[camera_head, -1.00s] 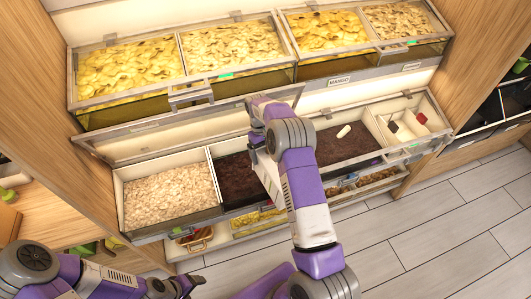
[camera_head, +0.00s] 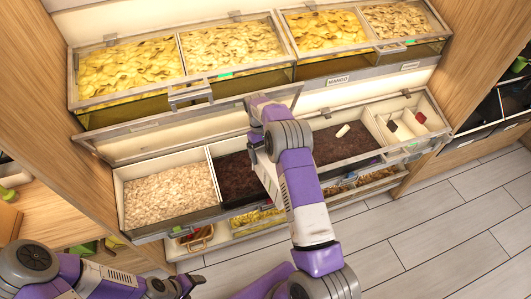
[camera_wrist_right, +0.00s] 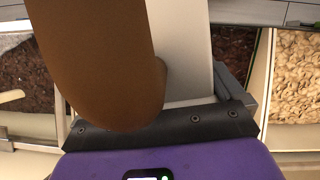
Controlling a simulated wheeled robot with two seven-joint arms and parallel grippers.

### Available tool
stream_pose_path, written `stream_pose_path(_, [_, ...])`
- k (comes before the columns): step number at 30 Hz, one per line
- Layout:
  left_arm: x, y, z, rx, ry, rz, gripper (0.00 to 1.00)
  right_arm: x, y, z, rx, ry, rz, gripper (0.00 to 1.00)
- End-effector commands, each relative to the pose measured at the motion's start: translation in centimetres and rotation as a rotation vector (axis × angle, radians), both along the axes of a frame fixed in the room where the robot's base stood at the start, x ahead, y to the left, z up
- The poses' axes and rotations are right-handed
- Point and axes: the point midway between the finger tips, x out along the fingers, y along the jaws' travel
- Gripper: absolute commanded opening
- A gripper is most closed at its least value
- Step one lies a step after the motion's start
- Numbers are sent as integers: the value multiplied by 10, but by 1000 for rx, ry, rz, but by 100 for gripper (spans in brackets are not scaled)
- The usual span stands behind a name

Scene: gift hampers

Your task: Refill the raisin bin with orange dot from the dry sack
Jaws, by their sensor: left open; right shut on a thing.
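Two stretches of dark raisins show in the lower row of bins in the head view, one left of my right arm (camera_head: 232,176) and one right of it (camera_head: 335,149). I cannot make out an orange dot. My right gripper (camera_head: 256,145) is over the left stretch, its jaws mostly hidden by the arm. In the right wrist view a large brown rounded thing (camera_wrist_right: 97,60) fills the jaws, which are shut on it; I cannot tell if it is the dry sack. My left gripper (camera_head: 188,286) is open and empty at the bottom left, away from the bins.
A bin of pale flakes (camera_head: 168,196) adjoins the raisins on the left. A raised clear lid (camera_head: 160,140) stands behind them. Upper bins hold yellow chips (camera_head: 130,65) and pale slices. A white capsule-shaped thing (camera_head: 343,130) lies on the right raisins. The floor (camera_head: 440,225) at right is clear.

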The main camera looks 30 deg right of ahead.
Motion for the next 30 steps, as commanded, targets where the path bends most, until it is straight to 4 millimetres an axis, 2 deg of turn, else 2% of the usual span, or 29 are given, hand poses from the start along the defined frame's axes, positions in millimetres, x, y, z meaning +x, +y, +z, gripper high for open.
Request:
stream_pose_path(18, [0, 0, -5, 0, 0, 0, 70, 7, 3, -8, 4, 32, 7, 10])
stream_pose_path(30, [0, 0, -1, 0, 0, 0, 70, 1, 3, 4, 1, -14, 7, 10])
